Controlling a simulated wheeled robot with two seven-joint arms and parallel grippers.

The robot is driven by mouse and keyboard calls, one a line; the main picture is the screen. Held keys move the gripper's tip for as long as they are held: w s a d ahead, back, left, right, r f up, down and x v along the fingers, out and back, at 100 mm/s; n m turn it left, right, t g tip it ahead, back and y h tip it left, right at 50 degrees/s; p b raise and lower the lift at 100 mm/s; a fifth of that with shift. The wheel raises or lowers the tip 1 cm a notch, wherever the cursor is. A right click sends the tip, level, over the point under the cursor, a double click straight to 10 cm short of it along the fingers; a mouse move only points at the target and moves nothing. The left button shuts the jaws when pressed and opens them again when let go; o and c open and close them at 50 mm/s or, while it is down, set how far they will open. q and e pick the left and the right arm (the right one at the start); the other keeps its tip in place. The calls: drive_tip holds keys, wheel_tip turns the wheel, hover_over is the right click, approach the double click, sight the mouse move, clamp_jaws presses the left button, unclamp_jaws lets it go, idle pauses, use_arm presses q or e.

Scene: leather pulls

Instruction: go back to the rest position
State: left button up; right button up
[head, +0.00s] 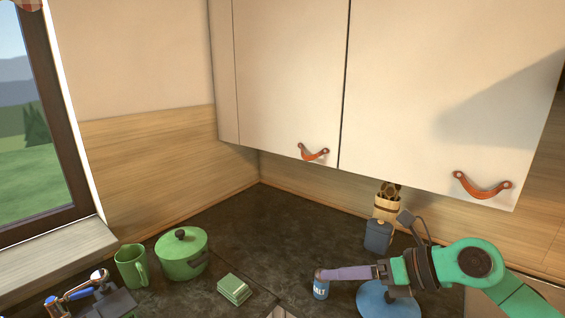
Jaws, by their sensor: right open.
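My right arm comes in from the right, green with a dark wrist. My right gripper (322,275) has purple fingers that point left. It is open, over the counter, and its fingertips overlap the top of a small blue salt shaker (321,290) in the head view. I cannot tell whether they touch it. My left gripper is not in view. The cream wall cabinet has two closed doors, the left door (290,75) and the right door (440,90). They have an orange leather pull (314,153) and a larger orange leather pull (482,187).
On the dark counter (255,225) stand a green mug (131,266), a green lidded pot (182,256), a green folded stack (234,289), a dark blue canister (378,236), a utensil holder (386,206) and a blue round item (376,302) under my right arm. The back corner is clear.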

drive_tip(key=w+a+r+m+t+y, duration=0.1)
drive_tip(key=a+r+m+t+y, duration=0.45)
drive_tip(key=r, duration=0.25)
drive_tip(key=w+d+m+t+h, duration=0.35)
drive_tip(key=d+m+t, duration=0.2)
drive_tip(key=m, duration=0.45)
drive_tip(key=s+d+f+m+g+h, duration=0.2)
drive_tip(key=d+f+m+h, duration=1.15)
drive_tip(key=f+m, duration=0.35)
drive_tip(key=s+a+f+m+g+y, duration=0.15)
drive_tip(key=s+f+m+g, duration=0.75)
drive_tip(key=s+f, duration=0.9)
drive_tip(key=s+f+n+g+b, duration=0.1)
drive_tip(key=s+f+g+b, duration=0.15)
drive_tip(key=f, duration=1.15)
drive_tip(key=s+f+n+g+b, duration=0.1)
drive_tip(key=f+n+b, duration=0.15)
drive_tip(key=f, duration=1.15)
use_arm(q)
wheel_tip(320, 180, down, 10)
drive_tip(key=b, duration=0.5)
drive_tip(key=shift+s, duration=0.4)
use_arm(e)
drive_tip(key=s+d+f+g, duration=0.1)
drive_tip(key=s+d+f, duration=0.1)
drive_tip(key=s+f, duration=1.4)
wheel_tip(320, 180, down, 3)
drive_tip(key=shift+s+r+m+h, duration=0.15)
drive_tip(key=shift+s+m+h, duration=0.15)
drive_tip(key=shift+s+m, duration=0.1)
